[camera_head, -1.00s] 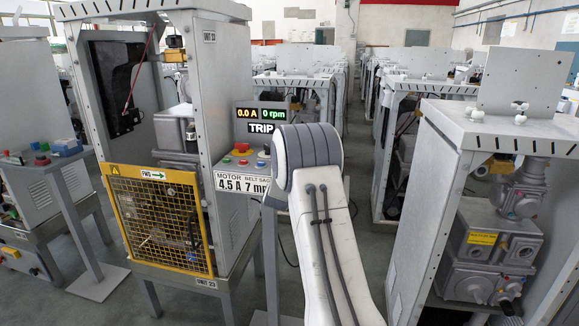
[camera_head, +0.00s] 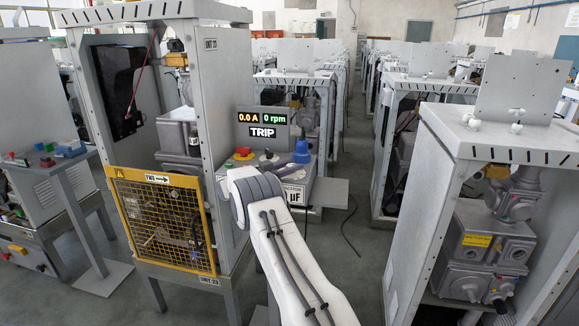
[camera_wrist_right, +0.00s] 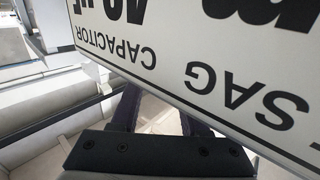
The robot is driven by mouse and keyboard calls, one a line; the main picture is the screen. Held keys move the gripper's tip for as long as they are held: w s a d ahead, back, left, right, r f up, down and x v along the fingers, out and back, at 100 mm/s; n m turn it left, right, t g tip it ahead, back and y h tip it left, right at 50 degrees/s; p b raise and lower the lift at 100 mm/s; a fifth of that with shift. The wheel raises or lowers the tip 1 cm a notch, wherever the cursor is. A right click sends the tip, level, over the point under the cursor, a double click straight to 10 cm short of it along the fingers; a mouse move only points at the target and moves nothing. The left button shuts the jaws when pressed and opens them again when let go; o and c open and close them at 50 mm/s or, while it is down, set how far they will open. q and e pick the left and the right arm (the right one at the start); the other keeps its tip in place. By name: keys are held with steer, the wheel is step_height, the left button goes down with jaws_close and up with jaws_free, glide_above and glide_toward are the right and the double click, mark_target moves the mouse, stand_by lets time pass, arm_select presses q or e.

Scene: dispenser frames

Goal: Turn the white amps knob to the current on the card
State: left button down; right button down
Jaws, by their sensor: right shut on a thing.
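My right arm stands in front of the control panel in the head view. Its gripper (camera_wrist_right: 160,112) shows only in the right wrist view, where the fingers run behind the card (camera_wrist_right: 180,60), hiding their tips. The gripper is shut, apparently on the white amps knob, which I cannot make out. The card, upside down there, reads SAG and CAPACITOR. In the head view the arm covers most of the card (camera_head: 294,195), leaving "µF" showing. The display (camera_head: 262,122) reads 0.0 A, 0 rpm and TRIP. My left gripper is not in view.
A blue knob (camera_head: 301,152) stands right of the arm on the panel. A red button (camera_head: 243,153) on yellow is to the left. The yellow mesh guard (camera_head: 160,220) is below left. A grey cabinet (camera_head: 450,150) stands on the right, with open floor between.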

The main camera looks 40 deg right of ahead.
steer(key=shift+s+d+r+m+g, duration=0.15)
steer(key=shift+m+g, duration=0.35)
steer(key=shift+g, duration=0.25)
steer(key=shift+d+r+m+g, duration=0.15)
steer(key=shift+m+g, duration=0.35)
steer(key=shift+g, duration=0.25)
steer(key=c, duration=0.7)
jaws_free()
steer(key=shift+o, duration=1.4)
steer(key=shift+a+f, duration=0.2)
steer(key=shift+a, duration=0.1)
steer(key=w+a+b, duration=0.1)
steer(key=a+b, duration=0.1)
steer(key=a, duration=0.8)
steer(key=shift+w, duration=0.3)
steer(key=shift+a, duration=0.1)
